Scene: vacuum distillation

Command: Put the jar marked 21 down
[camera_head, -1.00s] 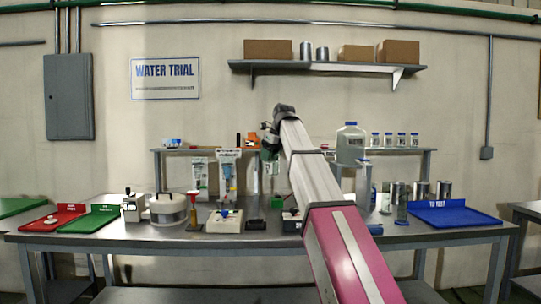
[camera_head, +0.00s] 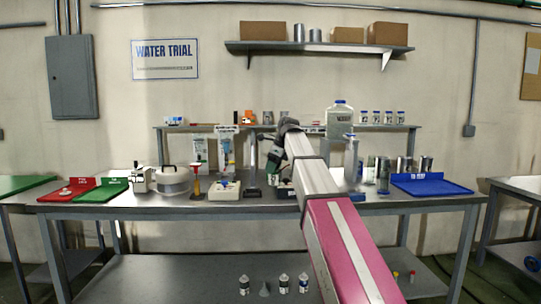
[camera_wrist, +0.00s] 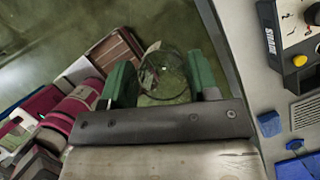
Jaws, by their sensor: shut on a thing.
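My gripper (camera_wrist: 160,82) has green fingers on both sides of a clear round glass jar (camera_wrist: 162,72) in the wrist view. The jar's mouth faces the camera, and no number is readable on it. Green floor shows behind the jar, and the bench edge runs just to its right. In the head view my gripper (camera_head: 274,158) is in front of the bench's middle. A small pale, green-marked shape below it (camera_head: 275,179) looks like the held jar. My arm covers part of the bench, and I cannot tell whether the jar touches anything.
The steel bench (camera_head: 150,210) holds a red tray (camera_head: 68,190), a green tray (camera_head: 100,191), a blue tray (camera_head: 430,186) and several instruments. Its raised back shelf (camera_head: 410,127) carries a large clear bottle (camera_head: 340,118) and several small jars. Three small bottles stand on the lower shelf (camera_head: 180,268).

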